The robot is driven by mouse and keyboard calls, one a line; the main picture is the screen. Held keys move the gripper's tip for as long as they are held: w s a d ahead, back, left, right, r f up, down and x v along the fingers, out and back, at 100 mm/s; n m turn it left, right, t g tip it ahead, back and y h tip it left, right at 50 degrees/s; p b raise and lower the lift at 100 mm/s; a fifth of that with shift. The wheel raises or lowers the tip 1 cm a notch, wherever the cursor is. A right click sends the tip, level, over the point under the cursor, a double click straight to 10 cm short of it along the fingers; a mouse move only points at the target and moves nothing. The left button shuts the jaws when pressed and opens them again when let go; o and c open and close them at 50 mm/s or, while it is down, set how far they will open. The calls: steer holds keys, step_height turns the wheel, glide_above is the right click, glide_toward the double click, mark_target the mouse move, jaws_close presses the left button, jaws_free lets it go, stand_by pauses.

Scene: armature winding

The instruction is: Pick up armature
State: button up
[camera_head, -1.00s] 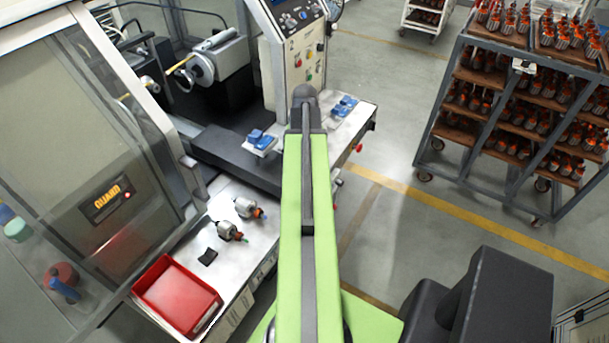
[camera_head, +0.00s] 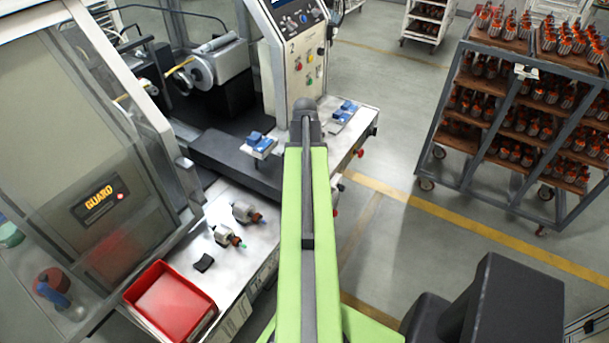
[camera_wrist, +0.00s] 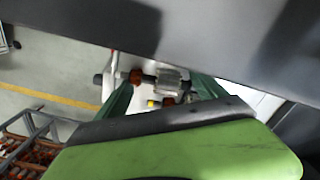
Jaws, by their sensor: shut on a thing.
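An armature (camera_wrist: 172,80) with a silver core, a thin shaft and an orange-brown end shows in the wrist view between the green fingers of my gripper (camera_wrist: 164,92). My gripper is shut on it. Parts of a second piece with a yellow tip show just below it, partly hidden. In the head view my gripper is hidden behind my green arm.
A red tray (camera_head: 170,303) and a small black block (camera_head: 204,263) sit on the bench. The winding machine with its guard (camera_head: 100,200) stands left. Blue fixtures (camera_head: 261,143) are behind. A rack of armatures (camera_head: 480,130) stands right, with clear floor between.

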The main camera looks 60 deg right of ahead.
steer(key=shift+r+p, duration=2.25)
steer(key=s+d+r+p, duration=0.3)
steer(key=s+r+p, duration=0.3)
steer(key=s, duration=0.5)
steer(key=shift+s+r+p, duration=0.25)
steer(key=shift+p, duration=0.05)
